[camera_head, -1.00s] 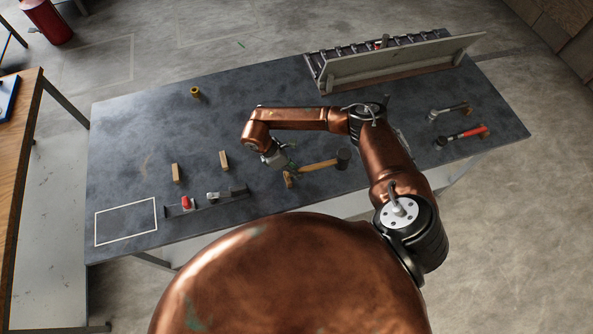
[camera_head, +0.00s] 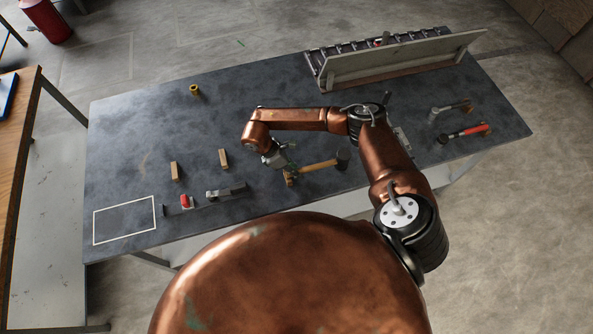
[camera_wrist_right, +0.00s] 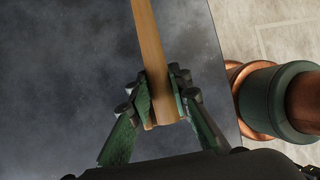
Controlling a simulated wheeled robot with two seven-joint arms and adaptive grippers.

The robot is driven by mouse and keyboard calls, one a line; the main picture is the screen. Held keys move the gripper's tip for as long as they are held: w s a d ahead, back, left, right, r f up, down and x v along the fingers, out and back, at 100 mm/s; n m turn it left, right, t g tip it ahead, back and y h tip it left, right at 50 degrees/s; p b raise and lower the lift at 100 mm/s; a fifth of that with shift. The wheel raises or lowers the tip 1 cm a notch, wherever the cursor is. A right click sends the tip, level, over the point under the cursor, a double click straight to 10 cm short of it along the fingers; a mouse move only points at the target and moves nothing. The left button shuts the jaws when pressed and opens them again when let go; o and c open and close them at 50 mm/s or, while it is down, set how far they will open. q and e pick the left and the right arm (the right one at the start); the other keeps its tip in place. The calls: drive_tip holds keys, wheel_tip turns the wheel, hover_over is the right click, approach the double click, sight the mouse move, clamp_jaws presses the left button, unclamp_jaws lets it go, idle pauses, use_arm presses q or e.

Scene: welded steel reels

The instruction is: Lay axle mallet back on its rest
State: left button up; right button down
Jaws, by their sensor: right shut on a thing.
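The mallet has a pale wooden handle (camera_head: 319,165) and a dark head (camera_head: 342,160), near the front edge of the bench. My right gripper (camera_head: 285,168) is shut on the handle near its butt end, with the head pointing right. In the right wrist view the handle (camera_wrist_right: 151,55) runs up between the closed fingers (camera_wrist_right: 162,100), and the head is out of that picture. How far the mallet is above the bench is hard to tell. Two upright wooden blocks (camera_head: 175,171) (camera_head: 223,159) stand left of the gripper; I cannot tell whether they are the rest. My left gripper is not in view.
The dark bench (camera_head: 130,130) has a white outlined rectangle (camera_head: 124,220) at front left. Near it lie a red item (camera_head: 186,201) and a grey metal tool (camera_head: 226,191). A brass ring (camera_head: 194,90), a slanted board (camera_head: 400,60) and a red-handled tool (camera_head: 466,132) are elsewhere. Mid-left is clear.

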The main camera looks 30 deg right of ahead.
drive_tip(key=c, duration=1.7)
unclamp_jaws()
drive_tip(key=shift+a, duration=0.1)
drive_tip(key=shift+p+v, duration=1.75)
drive_tip(key=shift+v, duration=2.25)
